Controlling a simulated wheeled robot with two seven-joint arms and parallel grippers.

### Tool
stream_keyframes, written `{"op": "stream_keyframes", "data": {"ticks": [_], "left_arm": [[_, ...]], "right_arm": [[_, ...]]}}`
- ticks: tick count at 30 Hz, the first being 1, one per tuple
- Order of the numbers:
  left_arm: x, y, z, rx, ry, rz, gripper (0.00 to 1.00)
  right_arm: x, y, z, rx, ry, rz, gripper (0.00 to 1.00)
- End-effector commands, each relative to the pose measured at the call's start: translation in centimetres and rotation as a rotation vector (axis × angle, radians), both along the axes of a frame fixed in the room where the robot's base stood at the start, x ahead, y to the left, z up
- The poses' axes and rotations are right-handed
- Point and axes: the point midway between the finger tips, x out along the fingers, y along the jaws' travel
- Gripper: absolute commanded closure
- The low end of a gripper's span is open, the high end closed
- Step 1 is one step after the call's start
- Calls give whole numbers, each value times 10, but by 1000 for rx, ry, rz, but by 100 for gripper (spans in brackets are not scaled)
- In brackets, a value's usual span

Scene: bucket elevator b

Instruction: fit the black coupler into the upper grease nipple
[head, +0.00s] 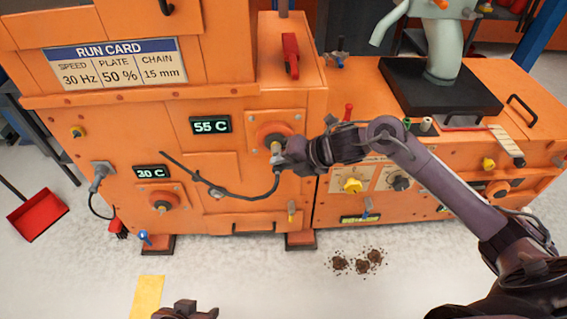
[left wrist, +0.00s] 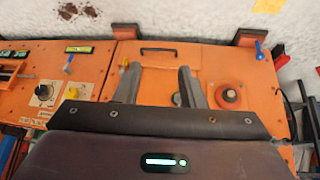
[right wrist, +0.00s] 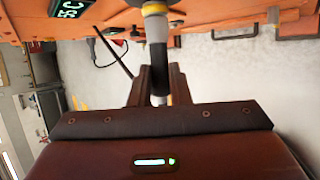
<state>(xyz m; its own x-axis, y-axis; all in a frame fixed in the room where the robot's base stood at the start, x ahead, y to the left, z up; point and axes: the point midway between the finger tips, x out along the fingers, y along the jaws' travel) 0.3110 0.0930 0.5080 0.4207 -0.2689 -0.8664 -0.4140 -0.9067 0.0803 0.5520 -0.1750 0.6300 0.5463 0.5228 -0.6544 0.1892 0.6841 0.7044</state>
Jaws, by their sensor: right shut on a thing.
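My right gripper (head: 281,158) is at the upper orange bearing (head: 268,132), beside the 55 C display. In the right wrist view its fingers (right wrist: 158,82) are shut on the black coupler (right wrist: 159,57). A black hose (head: 245,196) hangs from the gripper and curves left. My left gripper (head: 185,313) is low at the bottom edge; its fingers (left wrist: 160,85) are open and empty.
The lower orange bearing (head: 164,200) is by the 30 C display (head: 151,172). A grey plug (head: 101,171) with a cable is at the left. Dark spilled material (head: 357,262) lies on the floor. A red dustpan (head: 37,213) is at far left. Floor in front is mostly clear.

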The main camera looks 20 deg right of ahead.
Motion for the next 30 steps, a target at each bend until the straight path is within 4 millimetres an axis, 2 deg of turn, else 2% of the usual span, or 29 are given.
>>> {"op": "stream_keyframes", "data": {"ticks": [1,2,7,18,30], "left_arm": [[0,0,0,0,0,0,64],[0,0,0,0,0,0,64],[0,0,0,0,0,0,64],[1,-2,3,-7,-12,-3,64],[-6,11,5,36,60,14,64]], "right_arm": [[2,-1,1,1,-3,-3,100],[2,-1,1,1,-3,-3,80],[2,-1,1,1,-3,-3,58],[0,-2,2,-2,-2,-3,58],[-35,-37,44,-3,-1,-5,58]]}}
